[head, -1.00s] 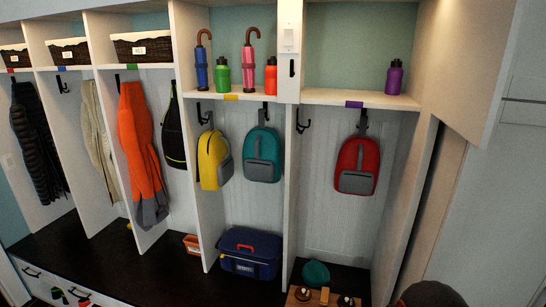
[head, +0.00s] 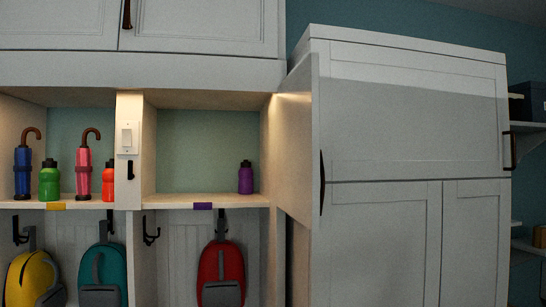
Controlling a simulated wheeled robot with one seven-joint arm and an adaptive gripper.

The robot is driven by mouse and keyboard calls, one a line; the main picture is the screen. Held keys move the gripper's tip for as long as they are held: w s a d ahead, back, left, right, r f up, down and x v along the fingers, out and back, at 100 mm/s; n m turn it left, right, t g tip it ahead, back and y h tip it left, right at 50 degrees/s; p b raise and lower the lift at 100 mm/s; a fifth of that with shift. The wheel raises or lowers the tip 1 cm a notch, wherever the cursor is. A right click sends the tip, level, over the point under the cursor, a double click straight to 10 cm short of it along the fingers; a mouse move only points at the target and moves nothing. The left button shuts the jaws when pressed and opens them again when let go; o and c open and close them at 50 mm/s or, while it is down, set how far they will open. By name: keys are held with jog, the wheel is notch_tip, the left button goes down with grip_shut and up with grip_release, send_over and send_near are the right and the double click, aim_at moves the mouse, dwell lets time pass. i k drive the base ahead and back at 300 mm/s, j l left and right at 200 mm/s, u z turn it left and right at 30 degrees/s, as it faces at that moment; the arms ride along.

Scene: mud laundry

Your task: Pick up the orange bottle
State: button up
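The orange bottle (head: 107,183) stands upright on the upper cubby shelf (head: 72,204) at the left of the head view. Its right side is partly hidden by the divider post with the light switch. A pink umbrella (head: 84,172) with a brown hooked handle stands just left of it. My gripper is not in view.
A green bottle (head: 49,181) and a blue umbrella (head: 24,170) share that shelf. A purple bottle (head: 245,178) stands alone in the right cubby. Backpacks hang below. An open cabinet door (head: 301,150) juts out right of the cubbies, beside a tall white cabinet (head: 410,150).

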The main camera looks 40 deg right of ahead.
aim_at(108, 185)
jog(key=i+l, duration=0.1)
jog(key=l, duration=0.9)
jog(key=i+l, duration=0.15)
jog(key=l, duration=0.3)
jog(key=i+l, duration=0.1)
jog(key=l, duration=0.4)
jog(key=j, duration=1.95)
jog(key=i+j+z, duration=0.1)
jog(key=z, duration=0.3)
jog(key=i+j+z, duration=0.1)
jog(key=z, duration=0.3)
jog(key=j, duration=0.1)
